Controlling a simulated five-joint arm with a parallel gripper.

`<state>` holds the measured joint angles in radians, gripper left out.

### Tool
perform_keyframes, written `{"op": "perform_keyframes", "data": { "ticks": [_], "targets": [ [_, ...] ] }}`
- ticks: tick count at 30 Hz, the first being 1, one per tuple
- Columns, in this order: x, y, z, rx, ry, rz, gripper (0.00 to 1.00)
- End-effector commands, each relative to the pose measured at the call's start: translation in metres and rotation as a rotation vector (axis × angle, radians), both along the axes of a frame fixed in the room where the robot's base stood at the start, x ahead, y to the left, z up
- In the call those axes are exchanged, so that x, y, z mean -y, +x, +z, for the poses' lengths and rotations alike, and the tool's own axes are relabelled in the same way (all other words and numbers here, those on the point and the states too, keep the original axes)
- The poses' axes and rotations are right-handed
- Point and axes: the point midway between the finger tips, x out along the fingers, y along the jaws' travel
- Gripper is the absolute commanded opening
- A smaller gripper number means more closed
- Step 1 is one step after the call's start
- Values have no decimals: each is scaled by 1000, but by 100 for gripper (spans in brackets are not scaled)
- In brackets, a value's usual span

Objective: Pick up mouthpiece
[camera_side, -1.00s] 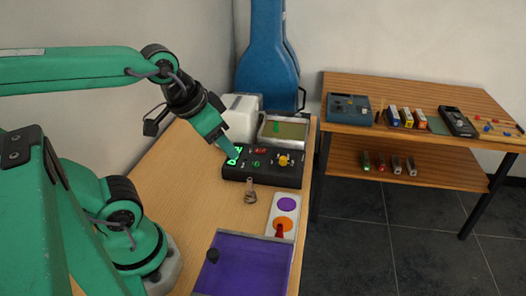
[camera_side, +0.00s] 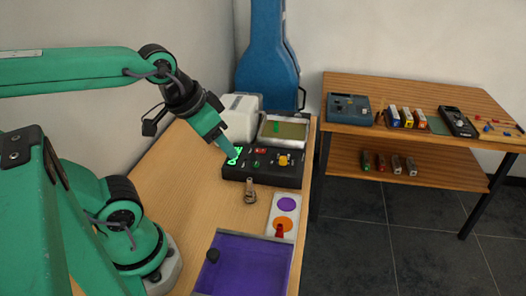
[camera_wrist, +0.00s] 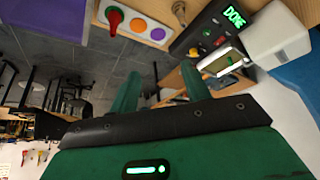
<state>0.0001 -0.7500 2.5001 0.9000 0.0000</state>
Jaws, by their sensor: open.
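A small metallic, flared piece that looks like the mouthpiece (camera_side: 250,192) stands on the wooden table in the side view, in front of the black control box. In the wrist view a small dark thing (camera_wrist: 180,9) at the top edge may be the same piece, but I cannot tell. My gripper (camera_side: 236,156) is tilted down over the left end of the control box, behind and left of the mouthpiece, apart from it. In the wrist view my gripper (camera_wrist: 160,88) shows two green fingers spread apart with nothing between them.
The black control box (camera_side: 270,176) carries knobs and a green display. A white plate (camera_side: 273,215) with coloured discs and a red cone lies right of the mouthpiece. A white block (camera_side: 240,118) stands behind.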

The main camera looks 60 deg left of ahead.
Motion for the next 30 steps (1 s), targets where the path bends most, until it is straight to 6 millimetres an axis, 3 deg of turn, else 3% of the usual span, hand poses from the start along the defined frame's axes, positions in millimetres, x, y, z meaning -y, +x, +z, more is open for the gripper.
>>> {"op": "perform_keyframes", "data": {
  "ticks": [10,12,22,30],
  "targets": [
    [0,0,0,0,0,0,47],
    [0,0,0,0,0,0,40],
    [0,1,1,-1,0,2,40],
    [-7,21,9,-20,-3,33,40]
  ]
}}
